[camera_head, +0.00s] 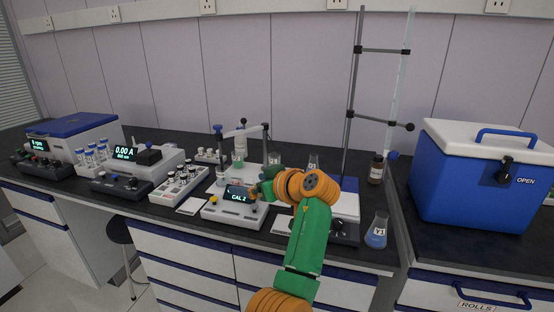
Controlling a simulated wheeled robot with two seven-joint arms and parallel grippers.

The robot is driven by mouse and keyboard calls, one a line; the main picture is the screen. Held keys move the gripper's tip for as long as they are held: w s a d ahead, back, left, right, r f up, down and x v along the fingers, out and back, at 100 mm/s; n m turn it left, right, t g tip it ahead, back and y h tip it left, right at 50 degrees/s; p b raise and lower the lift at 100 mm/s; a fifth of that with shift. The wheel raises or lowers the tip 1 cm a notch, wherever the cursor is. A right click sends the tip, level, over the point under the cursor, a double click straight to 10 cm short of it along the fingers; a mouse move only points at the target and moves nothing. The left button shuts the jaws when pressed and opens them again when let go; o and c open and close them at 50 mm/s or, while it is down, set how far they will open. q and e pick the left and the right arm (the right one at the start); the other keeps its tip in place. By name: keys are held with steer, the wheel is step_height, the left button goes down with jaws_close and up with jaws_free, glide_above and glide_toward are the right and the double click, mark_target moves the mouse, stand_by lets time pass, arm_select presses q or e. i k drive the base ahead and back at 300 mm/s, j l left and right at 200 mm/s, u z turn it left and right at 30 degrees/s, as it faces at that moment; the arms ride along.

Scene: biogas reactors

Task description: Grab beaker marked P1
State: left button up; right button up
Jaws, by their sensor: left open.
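A conical flask with blue liquid (376,234) stands upright on the right part of the dark bench, near the front edge. Its white label is small and I cannot read it surely. Two more glass vessels with pale labels, one left (274,159) and one right (313,161), stand behind my arm, partly hidden. I cannot tell which vessel reads P1. My left gripper (258,190), on a green and orange arm, is open over the meter showing CAL 2 (233,212). It is left of the flask and apart from it. My right gripper is out of view.
A tall stand with a glass tube (352,110) rises behind the flask, with a brown bottle (376,169) near it. A blue cooler (475,180) stands at the right. Vial racks (180,184) and instruments crowd the left.

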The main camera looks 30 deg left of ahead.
mark_target(275, 158)
steer(key=i+j, duration=0.2)
steer(key=i, duration=0.2)
steer(key=i+j, duration=0.2)
steer(key=i, duration=0.25)
steer(key=i+j, duration=0.2)
steer(key=i, duration=0.2)
